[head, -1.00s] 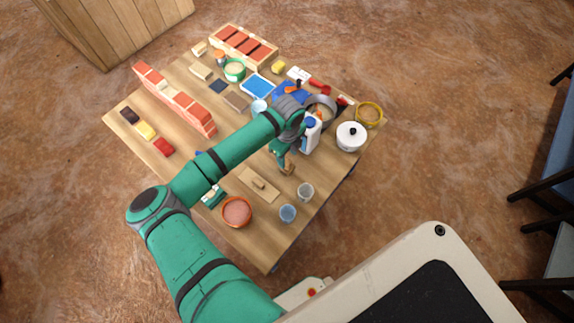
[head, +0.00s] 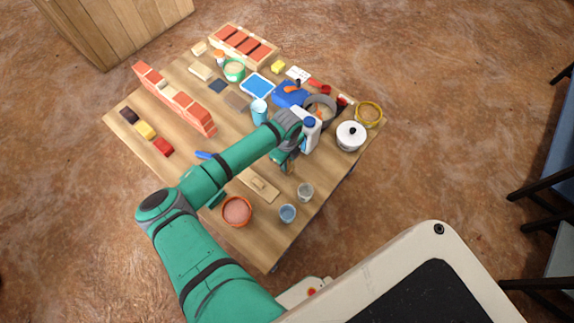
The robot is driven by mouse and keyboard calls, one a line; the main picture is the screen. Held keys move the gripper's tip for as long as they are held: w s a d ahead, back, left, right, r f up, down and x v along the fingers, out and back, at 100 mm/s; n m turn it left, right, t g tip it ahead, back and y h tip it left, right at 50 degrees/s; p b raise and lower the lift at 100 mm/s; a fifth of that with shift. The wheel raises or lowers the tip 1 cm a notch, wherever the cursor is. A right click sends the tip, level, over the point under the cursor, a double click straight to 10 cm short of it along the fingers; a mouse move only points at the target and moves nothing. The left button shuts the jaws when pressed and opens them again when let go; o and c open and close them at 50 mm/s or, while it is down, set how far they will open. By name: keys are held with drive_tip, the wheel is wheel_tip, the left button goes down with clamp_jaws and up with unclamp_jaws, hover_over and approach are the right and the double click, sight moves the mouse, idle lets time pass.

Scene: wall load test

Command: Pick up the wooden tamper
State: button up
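My gripper (head: 286,165) points down over the right half of the table, below my wrist. It is small and partly hidden by my own arm, so its opening cannot be made out. A small brown wooden piece (head: 289,166) shows right at the fingertips. It may be the wooden tamper, mostly hidden, and I cannot tell whether the fingers touch it.
A white bottle with a blue cap (head: 310,136) stands close right of my wrist. A grey pan (head: 322,107), a white lidded pot (head: 350,136) and two cups (head: 305,191) (head: 288,213) are nearby. An orange bowl (head: 237,211) and a brick wall (head: 175,100) stand leftward.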

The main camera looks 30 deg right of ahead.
drive_tip(key=shift+w, duration=0.1)
clamp_jaws()
drive_tip(key=shift+r, duration=0.5)
wheel_tip(320, 180, up, 2)
drive_tip(key=s+a+r, duration=0.9)
drive_tip(key=s+r, duration=0.1)
drive_tip(key=s, duration=0.1)
